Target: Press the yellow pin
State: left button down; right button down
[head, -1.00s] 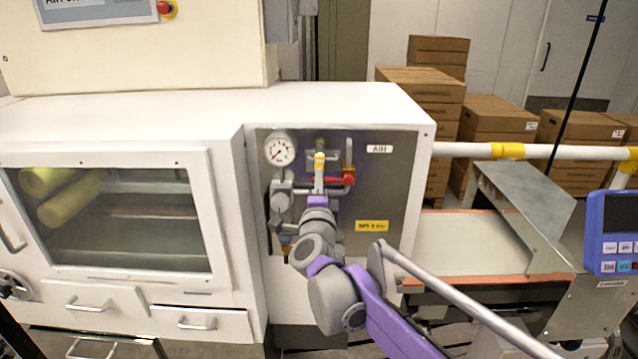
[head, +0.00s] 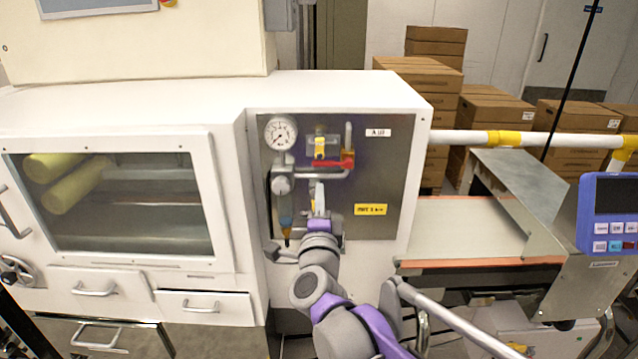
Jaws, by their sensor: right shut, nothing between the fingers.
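The yellow pin (head: 320,147) sits in a small metal bracket near the top middle of the grey air panel (head: 385,190). It shows clear of my gripper. My right gripper (head: 317,187) is in front of the panel, below the pin in the picture. Its fingers point up, are shut and hold nothing. A visible gap separates the fingertips from the pin, and a metal pipe crosses between them in the picture. My left gripper is not in view.
A red valve handle (head: 335,164) lies just below the pin. A round gauge (head: 281,132) and a filter unit (head: 285,208) are to the left. A yellow label (head: 370,210) is on the right. The conveyor belt (head: 460,225) runs off to the right.

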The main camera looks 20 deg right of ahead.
jog(key=v, duration=0.3)
jog(key=shift+a+r, duration=0.1)
jog(key=shift+w, duration=0.1)
jog(key=s+a+f+n+g+y, duration=0.2)
jog(key=s+f+n+g+y, duration=0.15)
jog(key=s+f+n, duration=0.35)
jog(key=s+a+f+n+g+y, duration=0.3)
jog(key=s+f+n+y, duration=0.15)
jog(key=f+n, duration=0.35)
jog(key=s+d+f+n+g+h, duration=0.1)
jog(key=s+d+f+n+g, duration=0.2)
jog(key=s+f, duration=0.4)
jog(key=s+d+f+n+g+h+p, duration=0.1)
jog(key=s+d+f+n+g, duration=0.2)
jog(key=s+f, duration=0.3)
jog(key=s+d+g, duration=0.1)
jog(key=s, duration=0.2)
jog(key=shift+d+f+h, duration=0.15)
jog(key=shift+f+h, duration=0.15)
jog(key=shift+f, duration=0.1)
